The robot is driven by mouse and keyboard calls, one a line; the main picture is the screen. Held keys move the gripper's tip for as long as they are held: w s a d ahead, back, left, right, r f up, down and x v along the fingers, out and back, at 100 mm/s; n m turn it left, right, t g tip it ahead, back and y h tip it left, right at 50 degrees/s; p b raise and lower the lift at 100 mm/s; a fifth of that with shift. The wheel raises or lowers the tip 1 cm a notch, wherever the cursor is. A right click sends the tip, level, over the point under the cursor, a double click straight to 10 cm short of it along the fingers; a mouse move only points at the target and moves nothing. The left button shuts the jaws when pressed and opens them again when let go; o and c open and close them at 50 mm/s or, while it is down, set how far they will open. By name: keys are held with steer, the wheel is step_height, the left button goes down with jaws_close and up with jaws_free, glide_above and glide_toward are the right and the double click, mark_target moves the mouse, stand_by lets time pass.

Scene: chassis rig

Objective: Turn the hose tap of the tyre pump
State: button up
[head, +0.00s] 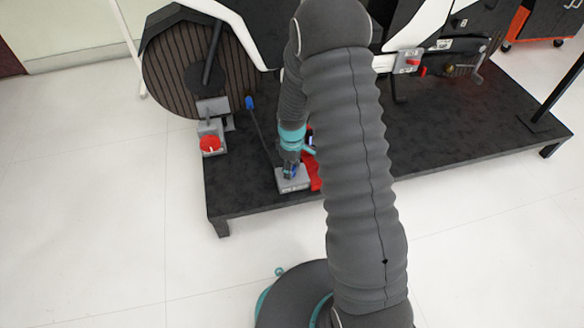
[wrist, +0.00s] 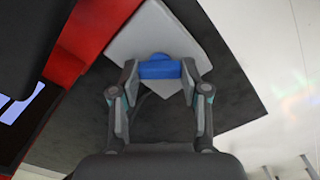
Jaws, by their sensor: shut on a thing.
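The tyre pump (head: 315,172) is red with a grey block (head: 293,184) at its foot, and stands near the front edge of the dark platform. In the wrist view, the grey block (wrist: 158,32) lies beyond the fingers, with the red part (wrist: 95,35) at its left. The hose tap (wrist: 160,70) is a blue bar lying crosswise between my fingertips. My gripper (wrist: 160,76) is shut on it, one finger at each end. In the head view, my gripper (head: 289,167) points down at the grey block, and my arm hides part of the pump.
The dark platform (head: 260,200) carries a motorbike-like rig with a large wheel (head: 190,70). A grey stand with a red knob (head: 210,144) is at the left. A thin dark rod with a blue end (head: 249,102) rises behind my gripper. White floor lies in front.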

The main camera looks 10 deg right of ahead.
stand_by(0.3)
steer(key=o, duration=1.1)
steer(key=shift+o, duration=0.2)
step_height(320, 180, up, 12)
stand_by(0.4)
